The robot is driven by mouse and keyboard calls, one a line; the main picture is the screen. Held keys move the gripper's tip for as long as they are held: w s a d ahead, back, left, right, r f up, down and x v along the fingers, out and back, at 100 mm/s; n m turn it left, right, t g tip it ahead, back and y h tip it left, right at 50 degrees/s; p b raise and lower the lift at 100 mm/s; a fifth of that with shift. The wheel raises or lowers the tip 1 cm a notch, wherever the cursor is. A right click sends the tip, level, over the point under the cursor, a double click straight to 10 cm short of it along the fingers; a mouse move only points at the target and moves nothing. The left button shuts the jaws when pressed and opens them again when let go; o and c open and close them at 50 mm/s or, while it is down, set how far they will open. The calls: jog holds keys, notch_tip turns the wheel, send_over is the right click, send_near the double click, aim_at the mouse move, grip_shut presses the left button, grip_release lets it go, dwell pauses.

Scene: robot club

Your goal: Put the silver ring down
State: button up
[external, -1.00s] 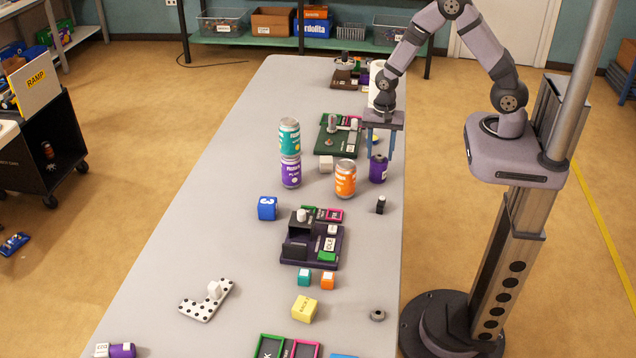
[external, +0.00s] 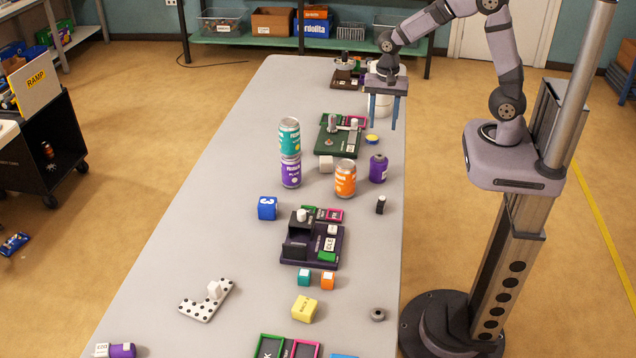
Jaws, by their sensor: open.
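My gripper (external: 383,125) is open, its two blue fingers pointing down above the far right part of the table, with nothing seen between them. A small grey round piece (external: 328,142) lies on the green board (external: 349,147), left of and below my gripper in the picture. Another grey round piece (external: 377,314) lies on the table near the right edge, far from the gripper. I cannot tell for certain which of them is the silver ring. A yellow-topped disc (external: 371,139) lies beside the green board, just below the fingers in the picture.
A teal can (external: 289,136) stands on a purple can (external: 290,172). An orange can (external: 345,179) and a purple canister (external: 378,168) stand nearby. A white cylinder (external: 379,103) is behind the fingers. The table's left side (external: 190,240) is largely clear.

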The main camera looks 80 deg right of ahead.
jog(key=s+a+f+n, duration=0.2)
jog(key=s+a+n, duration=0.6)
jog(key=n, duration=1)
jog(key=s, duration=0.4)
jog(key=shift+s, duration=0.25)
